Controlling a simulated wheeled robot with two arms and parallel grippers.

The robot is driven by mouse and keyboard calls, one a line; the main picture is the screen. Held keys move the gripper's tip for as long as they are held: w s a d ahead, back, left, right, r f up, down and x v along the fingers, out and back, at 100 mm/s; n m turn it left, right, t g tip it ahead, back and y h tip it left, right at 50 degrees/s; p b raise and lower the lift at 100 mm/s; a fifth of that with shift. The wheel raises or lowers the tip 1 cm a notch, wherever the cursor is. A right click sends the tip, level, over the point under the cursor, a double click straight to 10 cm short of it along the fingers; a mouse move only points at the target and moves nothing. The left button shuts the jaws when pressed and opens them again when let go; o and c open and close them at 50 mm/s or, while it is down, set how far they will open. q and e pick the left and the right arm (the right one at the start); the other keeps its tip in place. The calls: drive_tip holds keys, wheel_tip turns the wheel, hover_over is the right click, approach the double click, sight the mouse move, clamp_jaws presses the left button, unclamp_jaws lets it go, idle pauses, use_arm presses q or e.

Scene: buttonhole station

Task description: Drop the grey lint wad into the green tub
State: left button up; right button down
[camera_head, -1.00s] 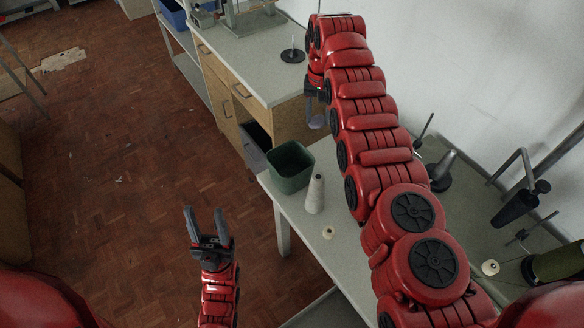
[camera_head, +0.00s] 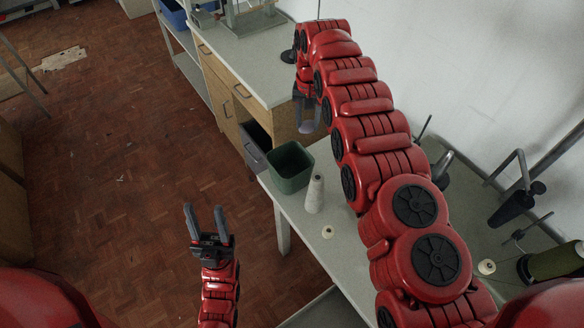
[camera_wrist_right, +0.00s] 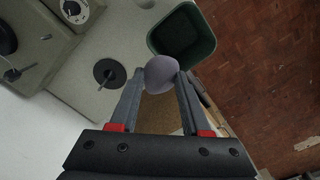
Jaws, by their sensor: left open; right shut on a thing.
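The grey lint wad (camera_head: 309,127) is a small roundish lump between the fingertips of my right gripper (camera_head: 306,118). In the right wrist view the lint wad (camera_wrist_right: 161,74) is between both fingers, and it overlaps the near edge of the tub in the picture. The green tub (camera_head: 290,166) is square and open at the top. It stands near the left edge of the bench, below the right gripper in the head view. Its inside shows dark in the right wrist view (camera_wrist_right: 182,36). My left gripper (camera_head: 205,212) is open and empty over the floor side.
A white thread cone (camera_head: 315,194) stands close beside the tub, and a small spool (camera_head: 328,232) lies nearer me on the bench (camera_head: 345,255). A wooden drawer cabinet (camera_head: 222,92) stands beyond the tub. A green thread roll (camera_head: 556,262) is at the right.

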drive_tip(key=shift+a+f, duration=0.15)
drive_tip(key=shift+a, duration=0.1)
drive_tip(key=shift+s+a+p, duration=0.2)
drive_tip(key=shift+a+p, duration=0.1)
idle(0.5)
drive_tip(key=shift+s+a+f, duration=0.1)
drive_tip(key=shift+a, duration=0.05)
drive_tip(key=shift+a+f, duration=0.15)
drive_tip(key=shift+f, duration=0.05)
drive_tip(key=shift+a, duration=0.1)
wheel_tip(320, 180, down, 7)
drive_tip(key=a+b, duration=0.1)
drive_tip(key=b, duration=0.2)
drive_tip(key=shift+s+a+m, duration=0.15)
drive_tip(key=shift+s+m, duration=0.15)
idle(0.6)
